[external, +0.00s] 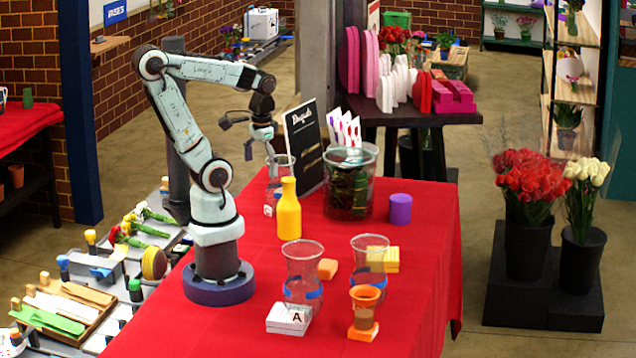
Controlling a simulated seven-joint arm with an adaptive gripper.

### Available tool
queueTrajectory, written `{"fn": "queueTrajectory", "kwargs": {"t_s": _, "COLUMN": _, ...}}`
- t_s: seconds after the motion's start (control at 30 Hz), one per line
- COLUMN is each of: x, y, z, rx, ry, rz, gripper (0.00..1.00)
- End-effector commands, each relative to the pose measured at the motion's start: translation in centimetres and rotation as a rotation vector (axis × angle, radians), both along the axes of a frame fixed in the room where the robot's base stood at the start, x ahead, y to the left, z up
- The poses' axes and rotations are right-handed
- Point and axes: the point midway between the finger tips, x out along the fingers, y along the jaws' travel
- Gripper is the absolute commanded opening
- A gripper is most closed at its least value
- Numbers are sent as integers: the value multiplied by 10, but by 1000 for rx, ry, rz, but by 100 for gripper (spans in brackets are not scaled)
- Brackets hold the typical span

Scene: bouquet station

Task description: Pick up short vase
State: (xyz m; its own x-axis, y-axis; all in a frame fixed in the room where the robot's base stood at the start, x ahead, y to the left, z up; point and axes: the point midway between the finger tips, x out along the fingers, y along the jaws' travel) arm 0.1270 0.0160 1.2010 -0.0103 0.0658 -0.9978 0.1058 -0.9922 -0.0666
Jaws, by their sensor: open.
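Several vases stand on the red table, and which one is called the short vase is not marked. A small orange vase (364,309) stands upright near the front on an orange block. Two clear flared vases with blue bands stand behind it, one on the left (302,268) and one on the right (367,274). Another clear vase (272,190) stands farther back, below and right of my gripper. A yellow bottle-shaped vase (289,216) stands in the middle. My gripper (238,136) is open and empty, raised above the table's back left part.
A black sign (303,146), a large clear container (350,185) with stems and packets, and a purple cylinder (400,209) stand toward the back. The table's right side is clear.

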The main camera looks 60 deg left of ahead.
Motion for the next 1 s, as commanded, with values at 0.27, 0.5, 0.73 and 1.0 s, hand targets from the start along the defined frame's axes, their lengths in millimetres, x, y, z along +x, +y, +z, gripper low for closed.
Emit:
{"fn": "queueTrajectory", "kwargs": {"t_s": 0.27, "x": 0, "y": 0, "z": 0, "rx": 0, "ry": 0, "rz": 0, "gripper": 98}}
{"fn": "queueTrajectory", "kwargs": {"t_s": 0.5, "x": 1, "y": 0, "z": 0, "rx": -1, "ry": 5, "rz": -145, "gripper": 98}}
{"fn": "queueTrajectory", "kwargs": {"t_s": 0.73, "x": 27, "y": -8, "z": 10, "rx": 21, "ry": -39, "rz": -957, "gripper": 98}}
{"fn": "queueTrajectory", "kwargs": {"t_s": 1.0, "x": 75, "y": -98, "z": 9, "rx": 49, "ry": -27, "rz": -2450, "gripper": 98}}
